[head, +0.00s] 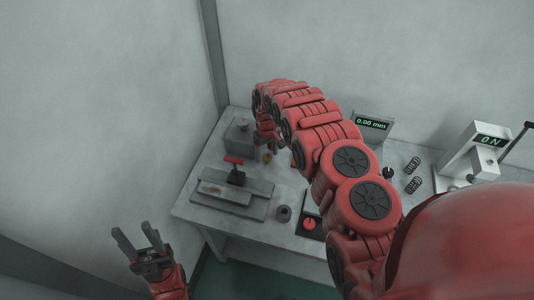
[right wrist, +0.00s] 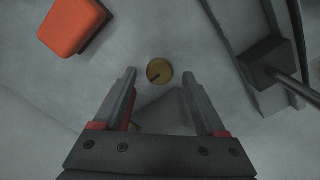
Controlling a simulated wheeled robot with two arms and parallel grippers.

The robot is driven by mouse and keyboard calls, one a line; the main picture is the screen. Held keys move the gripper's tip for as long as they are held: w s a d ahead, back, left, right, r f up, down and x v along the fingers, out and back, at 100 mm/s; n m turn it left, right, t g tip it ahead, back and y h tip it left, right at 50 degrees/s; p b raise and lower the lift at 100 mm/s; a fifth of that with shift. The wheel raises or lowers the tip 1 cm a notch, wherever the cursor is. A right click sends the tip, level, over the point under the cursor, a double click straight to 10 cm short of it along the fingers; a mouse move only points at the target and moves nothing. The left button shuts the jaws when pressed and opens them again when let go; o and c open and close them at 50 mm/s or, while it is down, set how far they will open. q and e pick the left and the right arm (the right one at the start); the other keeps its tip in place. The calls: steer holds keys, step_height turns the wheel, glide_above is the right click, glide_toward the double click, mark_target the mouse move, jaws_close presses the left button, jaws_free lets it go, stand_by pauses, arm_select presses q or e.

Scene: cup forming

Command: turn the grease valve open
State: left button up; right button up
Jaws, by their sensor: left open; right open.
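A small round brass piece (right wrist: 159,71) with a dark slot or mark, which looks like the grease valve, lies between my right gripper's fingertips (right wrist: 160,76) in the right wrist view. The fingers are apart, with a gap to the brass on both sides; I cannot tell the height between them. In the head view the brass piece (head: 267,157) shows on the table just below my right gripper (head: 268,142), which is partly hidden by its arm. My left gripper (head: 137,238) is open and empty, off the table at the lower left.
A grey box (head: 238,133) and a red-handled device on a plate (head: 228,198) stand left of the brass piece on the table. A red-orange block (right wrist: 72,25) shows in the wrist view. A 0.00 mm display (head: 371,124), springs and an ON-labelled press (head: 488,143) stand right.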

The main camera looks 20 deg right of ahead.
steer(key=shift+f, duration=0.7)
jaws_close()
